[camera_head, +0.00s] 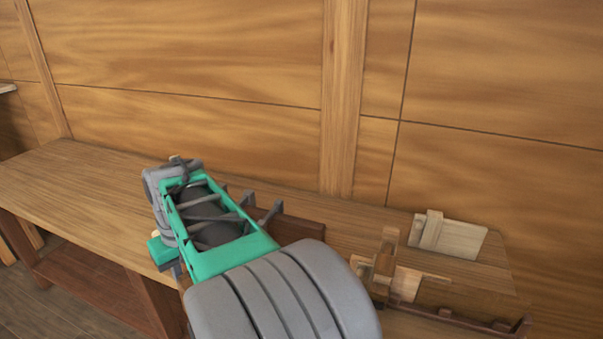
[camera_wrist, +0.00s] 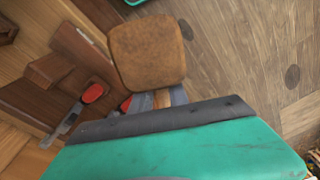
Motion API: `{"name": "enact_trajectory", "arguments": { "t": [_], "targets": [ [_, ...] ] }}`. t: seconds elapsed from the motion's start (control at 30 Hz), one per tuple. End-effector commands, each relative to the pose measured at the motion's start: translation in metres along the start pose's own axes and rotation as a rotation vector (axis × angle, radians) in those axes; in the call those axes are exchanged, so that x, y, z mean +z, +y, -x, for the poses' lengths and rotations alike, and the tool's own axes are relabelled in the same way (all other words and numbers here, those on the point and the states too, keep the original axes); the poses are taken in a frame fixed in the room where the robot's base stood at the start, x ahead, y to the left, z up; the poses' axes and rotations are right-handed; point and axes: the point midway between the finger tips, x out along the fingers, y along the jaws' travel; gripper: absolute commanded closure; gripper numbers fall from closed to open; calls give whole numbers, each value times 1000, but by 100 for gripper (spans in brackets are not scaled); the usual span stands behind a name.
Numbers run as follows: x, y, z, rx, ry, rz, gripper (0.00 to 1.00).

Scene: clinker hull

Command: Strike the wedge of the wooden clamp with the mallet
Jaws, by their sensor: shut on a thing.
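The mallet's brown block-shaped head (camera_wrist: 148,52) fills the upper middle of the wrist view. My gripper (camera_wrist: 158,99) is shut just below it, with a strip of pale wood, apparently the handle, between its blue-grey fingers. In the head view my green and grey arm hides the fingers and most of the mallet. What looks like the wooden clamp (camera_head: 385,262) stands on the right part of the bench, to the right of my arm and apart from it. Its wedge cannot be told clearly from its other parts.
The bench (camera_head: 85,185) runs along a panelled wall; its left top is clear. A pale wooden piece (camera_head: 455,238) lies behind the clamp. A long dark bar (camera_head: 450,317) lies along the front right. A red-handled tool (camera_wrist: 92,93) lies beside dark wooden pieces (camera_wrist: 60,68).

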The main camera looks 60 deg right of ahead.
Motion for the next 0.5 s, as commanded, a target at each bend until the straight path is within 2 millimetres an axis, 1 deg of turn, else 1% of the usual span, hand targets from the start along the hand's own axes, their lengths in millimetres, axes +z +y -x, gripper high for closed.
{"name": "enact_trajectory", "arguments": {
  "t": [0.03, 0.07, 0.1, 0.17, 0.2, 0.27, 0.3, 0.37, 0.4, 0.47, 0.5],
  "targets": [
    [1, 31, 22, 12, 9, -55, 100],
    [3, 48, 31, 19, 11, -84, 100],
    [8, 71, 45, 28, 14, -121, 100],
    [18, 105, 66, 42, 17, -179, 100],
    [28, 127, 80, 52, 17, -219, 100],
    [44, 158, 101, 66, 18, -278, 100],
    [57, 178, 115, 76, 18, -317, 100],
    [79, 206, 136, 91, 18, -376, 100],
    [95, 223, 151, 102, 18, -417, 100],
    [122, 246, 173, 117, 15, -477, 100],
    [140, 259, 186, 127, 13, -515, 100]
  ]
}}
